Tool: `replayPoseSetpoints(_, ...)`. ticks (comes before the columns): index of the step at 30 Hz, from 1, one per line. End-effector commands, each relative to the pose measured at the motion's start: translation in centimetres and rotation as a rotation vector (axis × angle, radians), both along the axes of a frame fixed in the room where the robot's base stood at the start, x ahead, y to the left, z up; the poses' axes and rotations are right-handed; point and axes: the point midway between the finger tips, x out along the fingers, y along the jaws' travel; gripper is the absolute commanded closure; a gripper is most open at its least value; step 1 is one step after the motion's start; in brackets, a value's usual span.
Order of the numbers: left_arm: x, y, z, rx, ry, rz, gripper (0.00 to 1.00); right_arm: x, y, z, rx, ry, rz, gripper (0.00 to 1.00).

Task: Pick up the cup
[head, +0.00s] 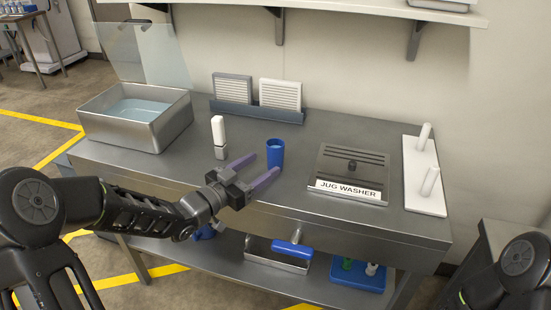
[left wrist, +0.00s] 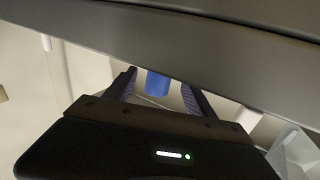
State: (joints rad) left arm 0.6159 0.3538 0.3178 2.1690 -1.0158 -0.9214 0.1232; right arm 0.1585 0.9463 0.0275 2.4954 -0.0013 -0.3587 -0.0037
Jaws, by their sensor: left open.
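The blue cup (head: 275,153) stands upright on the grey metal bench, near the middle of its front half. My left gripper (head: 259,169) is open, with its two purple fingers pointing toward the cup. In the head view one finger ends just left of the cup and the other in front of it, near its base. In the left wrist view the cup (left wrist: 157,84) shows between the finger ends, partly cut off by a grey edge that crosses the picture. I see nothing between the fingers touching them. My right gripper is not in view; only part of my right arm shows.
A white-and-grey bottle-like item (head: 219,138) stands left of the cup. A metal basin (head: 160,130) with liquid is at the left, the jug washer (head: 345,192) at the right, and a white peg board (head: 413,190) beyond it. A rack (head: 257,110) stands behind.

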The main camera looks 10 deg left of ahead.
Motion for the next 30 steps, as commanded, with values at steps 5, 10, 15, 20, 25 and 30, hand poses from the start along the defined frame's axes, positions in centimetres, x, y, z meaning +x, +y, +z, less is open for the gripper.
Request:
replayPoseSetpoints(5,0.0,0.0,0.0,0.000,0.000,0.000,0.36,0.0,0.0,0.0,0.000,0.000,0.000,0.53)
replayPoseSetpoints(10,1.3,-0.7,-0.1,-0.001,0.001,-0.002,0.36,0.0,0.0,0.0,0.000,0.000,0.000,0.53)
replayPoseSetpoints(15,3.6,-1.9,-0.2,-0.001,0.000,-0.002,0.36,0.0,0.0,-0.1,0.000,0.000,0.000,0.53)
replayPoseSetpoints(20,4.6,-2.4,-0.2,-0.001,0.000,0.000,0.36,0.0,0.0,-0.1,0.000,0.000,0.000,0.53)
replayPoseSetpoints(25,4.6,-2.4,-0.1,0.000,0.000,0.000,0.36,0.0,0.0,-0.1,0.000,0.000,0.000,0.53)
replayPoseSetpoints(30,4.6,-2.4,-0.2,0.000,0.000,0.000,0.36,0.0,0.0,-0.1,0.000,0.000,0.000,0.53)
